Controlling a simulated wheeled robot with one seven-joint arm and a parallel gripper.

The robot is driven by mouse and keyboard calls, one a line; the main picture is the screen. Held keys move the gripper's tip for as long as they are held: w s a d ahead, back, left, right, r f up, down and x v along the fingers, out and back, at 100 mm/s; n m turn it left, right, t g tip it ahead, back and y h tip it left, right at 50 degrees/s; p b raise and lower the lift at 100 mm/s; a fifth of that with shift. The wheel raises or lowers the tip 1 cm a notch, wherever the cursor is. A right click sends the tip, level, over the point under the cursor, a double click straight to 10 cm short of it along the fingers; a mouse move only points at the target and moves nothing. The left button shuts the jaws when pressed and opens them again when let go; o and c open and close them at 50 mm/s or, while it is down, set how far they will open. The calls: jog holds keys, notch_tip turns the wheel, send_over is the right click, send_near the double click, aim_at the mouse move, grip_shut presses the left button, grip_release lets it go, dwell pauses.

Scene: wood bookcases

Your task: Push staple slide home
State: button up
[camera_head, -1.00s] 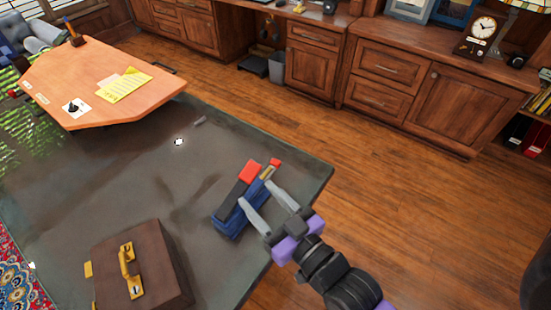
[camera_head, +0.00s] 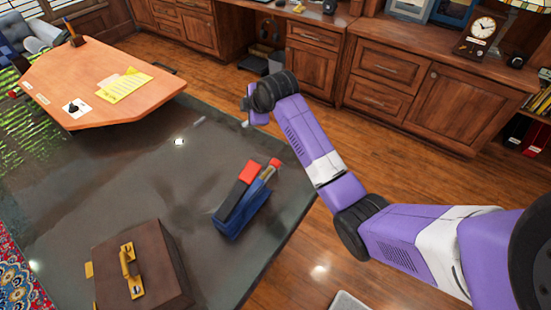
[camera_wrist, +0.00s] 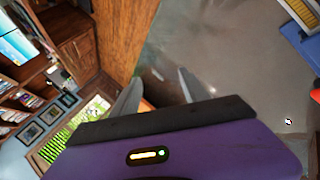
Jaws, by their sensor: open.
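The stapler (camera_head: 232,212) lies on the dark tabletop (camera_head: 160,180), near its right edge. It has a blue body, a dark upper part with a red end (camera_head: 251,172), and a narrow piece with a red tip (camera_head: 274,163) at its far end. My gripper (camera_head: 246,120) is beyond and above the stapler, apart from it, and mostly hidden by my wrist. In the wrist view its two grey fingers (camera_wrist: 157,88) are spread with nothing between them. Part of the stapler (camera_wrist: 296,38) shows at the upper right there, cut off by the frame.
A brown briefcase (camera_head: 165,265) with a gold handle stands on the table left of the stapler. An orange-brown desktop (camera_head: 85,95) with yellow paper (camera_head: 124,84) lies at the far left. Wood cabinets (camera_head: 440,100) line the back. Open wooden floor lies between table and cabinets.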

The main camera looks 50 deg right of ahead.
jog(key=s+d+f+n+g, duration=0.2)
jog(key=s+n+g, duration=0.2)
jog(key=n+g+y, duration=0.3)
jog(key=n+g, duration=0.1)
send_over(276, 162)
notch_tip(276, 162, down, 3)
jog(key=shift+w+f, duration=0.1)
jog(key=shift+f+n, duration=0.4)
jog(key=shift+f+p, duration=0.4)
jog(key=shift+f, duration=3.15)
grip_shut()
